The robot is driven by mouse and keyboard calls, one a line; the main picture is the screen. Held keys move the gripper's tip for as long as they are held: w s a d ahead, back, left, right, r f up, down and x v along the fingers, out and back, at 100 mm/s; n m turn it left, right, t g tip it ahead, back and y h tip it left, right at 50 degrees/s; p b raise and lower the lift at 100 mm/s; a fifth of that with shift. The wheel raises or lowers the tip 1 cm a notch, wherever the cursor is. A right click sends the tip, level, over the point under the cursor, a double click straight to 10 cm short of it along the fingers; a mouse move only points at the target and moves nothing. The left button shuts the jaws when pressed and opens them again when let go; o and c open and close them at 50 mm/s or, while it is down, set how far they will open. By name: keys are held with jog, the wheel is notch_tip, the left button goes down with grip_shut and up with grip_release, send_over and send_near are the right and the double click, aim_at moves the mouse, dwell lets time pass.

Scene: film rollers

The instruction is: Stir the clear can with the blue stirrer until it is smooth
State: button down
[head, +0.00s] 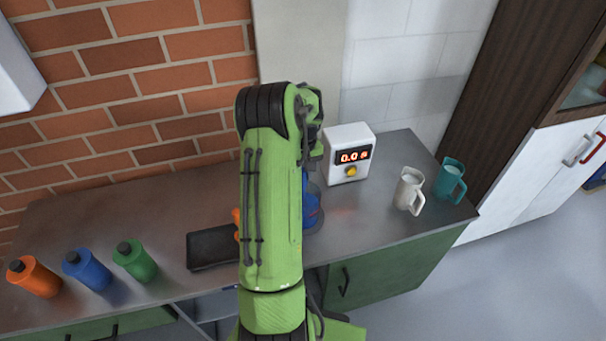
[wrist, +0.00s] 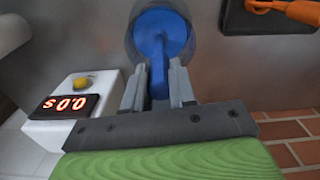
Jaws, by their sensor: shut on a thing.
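The blue stirrer (wrist: 157,65) is held between the two grey fingers of my gripper (wrist: 158,80) in the wrist view. Its handle runs from between the fingers into the clear can (wrist: 133,42). A round blue area fills the can around the stirrer; I cannot tell stirrer head from contents there. In the head view, the clear can (head: 317,220) stands on the counter, mostly hidden behind my green arm, with some blue of the stirrer (head: 309,203) showing. My gripper is hidden behind the arm in the head view.
A white timer box (head: 348,153) reading 0.0 stands behind and right of the can. A black tray (head: 212,247) with an orange-handled tool lies to the left. Orange, blue and green bottles (head: 134,260) stand at the far left, and two mugs (head: 409,190) at the right.

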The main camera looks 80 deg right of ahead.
jog(key=shift+r+p, duration=1.7)
jog(key=shift+r, duration=0.95)
